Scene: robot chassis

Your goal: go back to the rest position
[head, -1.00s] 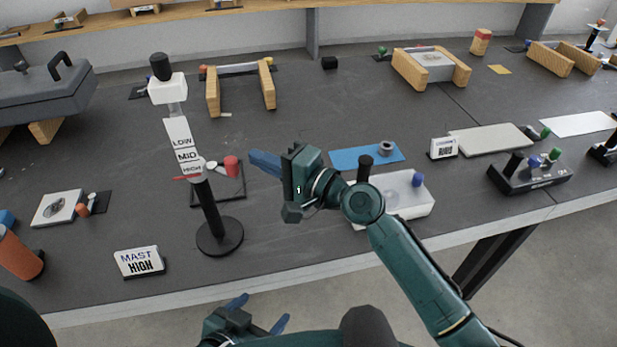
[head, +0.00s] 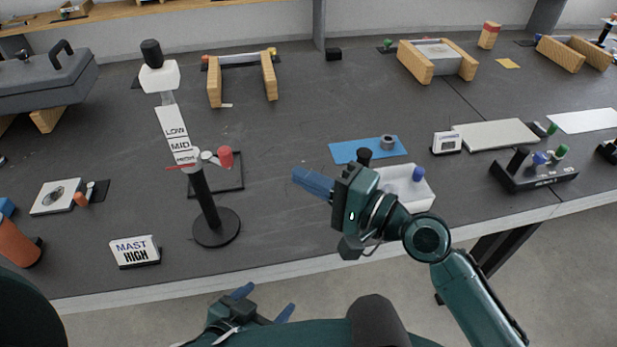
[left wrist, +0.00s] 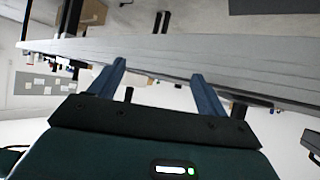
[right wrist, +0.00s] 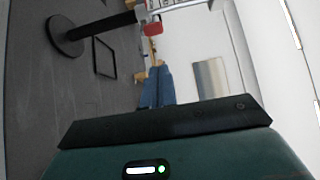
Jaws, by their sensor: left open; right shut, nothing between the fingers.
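My left gripper (head: 262,303) is low at the bottom of the head view, in front of the table's near edge. Its blue fingers are apart and empty, as the left wrist view also shows (left wrist: 158,82). My right gripper (head: 298,178) is above the table's front part, with its blue fingers together and nothing between them. In the right wrist view its closed fingers (right wrist: 157,85) point toward the red knob of the mast. The right arm partly covers the white box on the table.
The mast stand (head: 216,226) stands left of the right gripper, with a "MAST HIGH" sign (head: 135,252) nearby. A white box (head: 420,192) and a blue mat (head: 345,150) lie close to the right arm. The table's front edge (head: 280,268) runs between the two grippers.

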